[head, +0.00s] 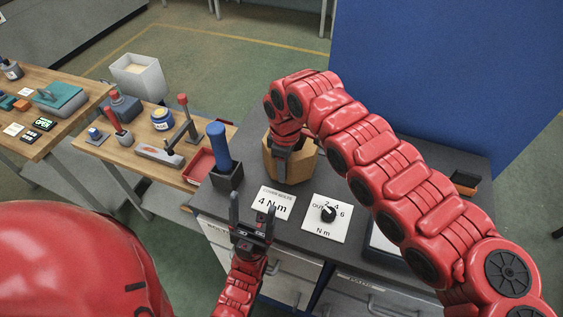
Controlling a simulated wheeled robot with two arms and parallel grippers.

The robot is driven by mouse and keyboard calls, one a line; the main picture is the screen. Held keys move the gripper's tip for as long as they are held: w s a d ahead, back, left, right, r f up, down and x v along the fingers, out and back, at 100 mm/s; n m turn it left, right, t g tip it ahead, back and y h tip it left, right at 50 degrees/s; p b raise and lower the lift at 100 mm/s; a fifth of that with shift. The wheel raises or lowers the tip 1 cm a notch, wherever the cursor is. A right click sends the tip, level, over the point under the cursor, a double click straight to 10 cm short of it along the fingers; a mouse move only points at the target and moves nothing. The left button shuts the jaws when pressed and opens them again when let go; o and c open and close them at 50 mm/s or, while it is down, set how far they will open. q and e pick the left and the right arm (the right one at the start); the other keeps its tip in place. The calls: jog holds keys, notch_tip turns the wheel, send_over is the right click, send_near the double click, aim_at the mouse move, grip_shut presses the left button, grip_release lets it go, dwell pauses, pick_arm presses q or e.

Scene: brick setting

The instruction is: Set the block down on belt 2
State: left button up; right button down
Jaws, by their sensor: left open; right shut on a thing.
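A tan, many-sided block (302,166) is at the back of the dark worktop, partly covered by my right gripper. My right gripper (284,150) points down at its near left side and is shut on it. Whether the block touches the worktop is hard to tell. My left gripper (252,212) is open and empty, fingers pointing away, over the worktop's front edge by the "4 N m" card. I cannot make out a belt in this view.
On the dark worktop (400,155) are a blue-handled tool in a black holder (222,160), a "4 N m" card (267,202) and a dial plate (327,218). A wooden bench (140,160) with tools and a red tray (200,166) stands left. A blue panel (440,70) rises behind.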

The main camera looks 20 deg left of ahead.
jog(key=shift+s+d+f, duration=0.1)
jog(key=shift+d+f, duration=0.1)
jog(key=shift+f, duration=0.25)
jog(key=shift+s+d+f, duration=0.1)
jog(key=shift+d+f, duration=0.1)
jog(key=shift+f, duration=0.2)
jog(key=shift+w+a+f, duration=0.2)
jog(key=shift+a+f, duration=0.05)
jog(key=shift+a, duration=0.25)
jog(key=c, duration=0.8)
grip_release()
jog(key=shift+d, duration=0.15)
jog(key=shift+c, duration=0.2)
jog(key=o, duration=0.4)
jog(key=shift+s+d+r, duration=0.1)
jog(key=shift+s+d, duration=0.05)
jog(key=shift+s, duration=0.05)
